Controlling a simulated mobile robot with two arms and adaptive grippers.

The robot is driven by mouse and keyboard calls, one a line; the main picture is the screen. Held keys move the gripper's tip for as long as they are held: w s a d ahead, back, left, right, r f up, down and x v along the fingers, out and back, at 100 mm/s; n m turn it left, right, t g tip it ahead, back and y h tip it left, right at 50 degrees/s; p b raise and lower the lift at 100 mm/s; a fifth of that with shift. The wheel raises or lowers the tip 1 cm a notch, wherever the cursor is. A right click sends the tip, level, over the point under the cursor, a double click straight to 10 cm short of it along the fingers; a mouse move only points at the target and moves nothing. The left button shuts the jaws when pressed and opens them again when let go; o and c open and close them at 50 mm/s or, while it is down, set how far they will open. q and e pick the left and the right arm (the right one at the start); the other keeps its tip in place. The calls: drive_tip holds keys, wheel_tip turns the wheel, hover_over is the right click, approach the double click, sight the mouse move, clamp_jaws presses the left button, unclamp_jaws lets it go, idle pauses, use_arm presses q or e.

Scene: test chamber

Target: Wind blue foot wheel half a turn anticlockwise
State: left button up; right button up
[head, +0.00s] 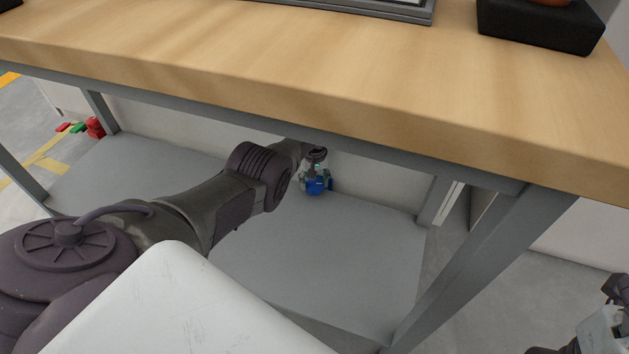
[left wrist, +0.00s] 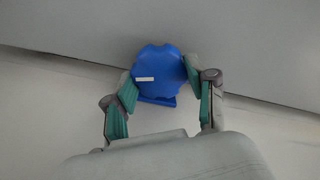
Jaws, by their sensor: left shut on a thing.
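The blue foot wheel (left wrist: 160,70) is a lobed blue disc with a short white mark on its left part. It sits low against the pale wall under the table, and it shows small in the head view (head: 317,187). My left gripper (left wrist: 158,82) has its green-padded fingers on both sides of the wheel and is shut on it. In the head view the left gripper (head: 316,176) is small and partly hidden by its own wrist. My right gripper (head: 615,320) shows only in part at the right edge, and its fingers are not clear.
The wooden tabletop (head: 300,75) hangs over my left arm. A grey lower shelf (head: 330,245) lies under it, mostly bare. A table leg (head: 480,255) stands to the right. Red and green items (head: 90,128) lie at the far left.

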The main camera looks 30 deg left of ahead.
use_arm(q)
drive_tip(key=n, duration=0.2)
drive_tip(key=shift+n, duration=0.4)
drive_tip(key=n, duration=1.1)
idle(0.4)
drive_tip(key=o, duration=1.2)
drive_tip(key=shift+c, duration=0.2)
